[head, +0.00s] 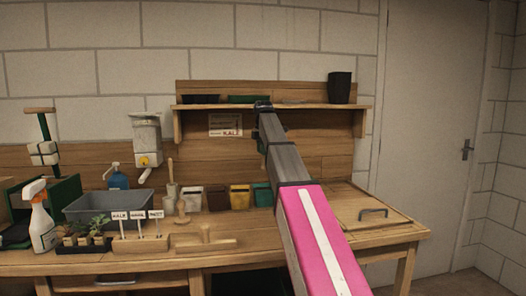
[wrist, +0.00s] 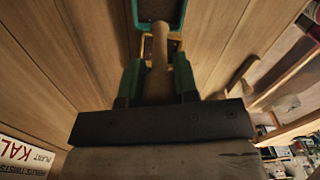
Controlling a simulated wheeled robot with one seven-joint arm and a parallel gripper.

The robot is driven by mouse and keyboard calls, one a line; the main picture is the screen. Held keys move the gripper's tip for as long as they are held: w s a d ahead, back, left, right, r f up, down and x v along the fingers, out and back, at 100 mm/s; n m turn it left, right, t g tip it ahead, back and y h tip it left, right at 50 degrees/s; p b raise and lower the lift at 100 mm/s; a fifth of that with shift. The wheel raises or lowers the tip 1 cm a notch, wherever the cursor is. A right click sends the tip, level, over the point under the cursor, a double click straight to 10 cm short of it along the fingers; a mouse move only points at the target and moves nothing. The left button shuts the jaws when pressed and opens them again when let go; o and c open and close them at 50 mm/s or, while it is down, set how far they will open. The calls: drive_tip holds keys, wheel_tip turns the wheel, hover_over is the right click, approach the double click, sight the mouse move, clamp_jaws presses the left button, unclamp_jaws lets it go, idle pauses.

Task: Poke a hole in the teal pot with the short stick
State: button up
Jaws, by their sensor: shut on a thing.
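The teal pot (head: 262,194) stands at the right end of a row of small pots on the bench, partly covered by my arm. In the wrist view the teal pot (wrist: 141,12) shows at the top edge, with dark soil inside. My gripper (wrist: 158,82) is shut on a round, pale wooden stick (wrist: 158,60), taken as the short stick, between its green fingers. The stick points toward the pot and its far end overlaps the pot's soil in the picture. I cannot tell whether it touches the soil. In the head view my arm hides the gripper and stick.
Yellow (head: 239,196), brown (head: 216,197) and white (head: 191,197) pots stand left of the teal one. A shelf (head: 300,106) with a black pot (head: 340,87) hangs above. A board with a handle (head: 365,205) lies right.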

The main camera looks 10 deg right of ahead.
sight(263, 165)
drive_tip(key=shift+w+a+f, duration=0.1)
drive_tip(key=shift+f, duration=3.95)
drive_tip(key=shift+f, duration=2.15)
drive_tip(key=shift+r, duration=0.1)
drive_tip(key=shift+r, duration=5.8)
